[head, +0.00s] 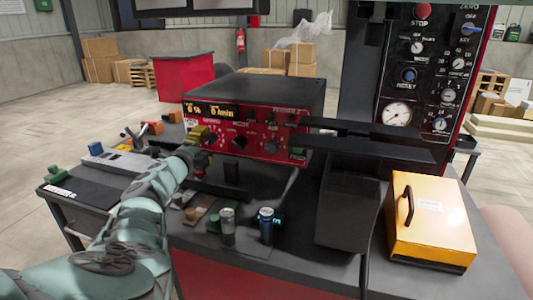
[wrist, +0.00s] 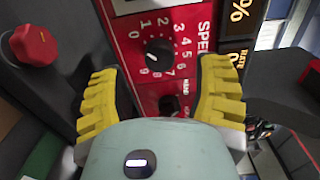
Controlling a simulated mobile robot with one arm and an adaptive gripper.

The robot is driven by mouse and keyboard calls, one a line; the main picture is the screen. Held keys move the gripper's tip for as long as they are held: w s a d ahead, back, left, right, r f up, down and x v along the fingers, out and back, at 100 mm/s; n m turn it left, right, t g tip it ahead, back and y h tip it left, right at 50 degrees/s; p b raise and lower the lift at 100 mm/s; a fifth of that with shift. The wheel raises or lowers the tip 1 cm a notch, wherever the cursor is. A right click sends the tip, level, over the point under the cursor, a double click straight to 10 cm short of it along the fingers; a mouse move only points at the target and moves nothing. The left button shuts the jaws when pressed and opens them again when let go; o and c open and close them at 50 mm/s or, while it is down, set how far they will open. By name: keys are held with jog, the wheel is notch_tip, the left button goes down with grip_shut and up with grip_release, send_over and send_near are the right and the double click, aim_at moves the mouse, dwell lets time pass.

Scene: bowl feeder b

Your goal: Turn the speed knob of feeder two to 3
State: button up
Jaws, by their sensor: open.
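The red control panel (head: 245,138) carries a knob labelled SPEED, with a numbered ring. In the wrist view this black speed knob (wrist: 158,55) lies ahead, between and slightly beyond the yellow fingertips. A short white mark shows on its face, but I cannot firmly read its number. My gripper (wrist: 160,72) is open around the knob's line, with a gap visible on both sides. In the head view my gripper (head: 198,135) is at the panel's left end and hides most of the knob.
A second black knob (wrist: 170,105) sits just below the speed knob. A red knob (wrist: 34,45) is at the wrist view's upper left. An orange box (head: 430,222) stands right.

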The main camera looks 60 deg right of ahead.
aim_at(209, 140)
jog(key=shift+b+x, duration=0.85)
jog(key=shift+x, duration=0.3)
jog(key=shift+w+d, duration=0.25)
jog(key=shift+d, duration=0.15)
jog(key=shift+c, duration=0.4)
grip_shut()
